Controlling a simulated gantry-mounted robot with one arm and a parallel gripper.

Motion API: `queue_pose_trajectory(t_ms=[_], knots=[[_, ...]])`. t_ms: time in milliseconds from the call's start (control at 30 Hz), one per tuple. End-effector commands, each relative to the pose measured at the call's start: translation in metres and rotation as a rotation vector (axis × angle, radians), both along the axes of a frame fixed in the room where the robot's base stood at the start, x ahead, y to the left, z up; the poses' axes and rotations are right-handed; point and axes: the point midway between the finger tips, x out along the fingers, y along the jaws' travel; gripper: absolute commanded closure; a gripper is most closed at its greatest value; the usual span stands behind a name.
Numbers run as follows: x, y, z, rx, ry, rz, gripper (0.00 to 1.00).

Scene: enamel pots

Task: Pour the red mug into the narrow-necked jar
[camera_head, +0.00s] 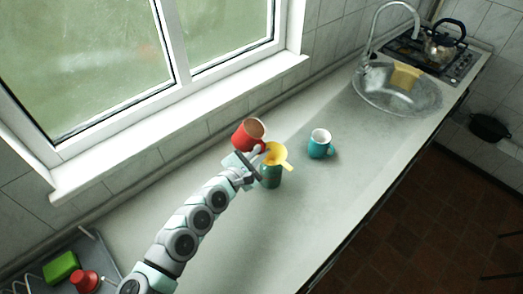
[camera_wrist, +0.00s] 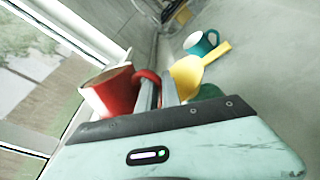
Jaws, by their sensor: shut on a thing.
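The red mug (camera_head: 246,136) is held in the air by my gripper (camera_head: 258,159), just left of the jar, with brown contents showing at its mouth. In the wrist view the red mug (camera_wrist: 116,92) has its handle between the fingers of my gripper (camera_wrist: 158,88), which is shut on it. The mug looks tilted; how far is hard to tell. The dark green jar (camera_head: 271,176) stands upright on the counter. A yellow funnel (camera_head: 276,155) sits in its mouth and hides the neck. The funnel (camera_wrist: 188,74) and part of the jar (camera_wrist: 208,91) also show in the wrist view, right of the fingers.
A teal mug (camera_head: 319,148) with a white inside stands right of the jar. A grey rack (camera_head: 92,254) with a green sponge (camera_head: 61,267) and a red object (camera_head: 86,281) is at lower left. The sink (camera_head: 398,97) is at far right. The windowsill (camera_head: 180,121) runs behind.

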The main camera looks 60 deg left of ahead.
Motion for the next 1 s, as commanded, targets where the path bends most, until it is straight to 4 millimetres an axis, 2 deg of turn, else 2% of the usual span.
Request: queue_pose_trajectory(t_ms=[1000], knots=[[0.0025, -0.0026, 0.0017, 0.045, 0.035, -0.001, 1.00]])
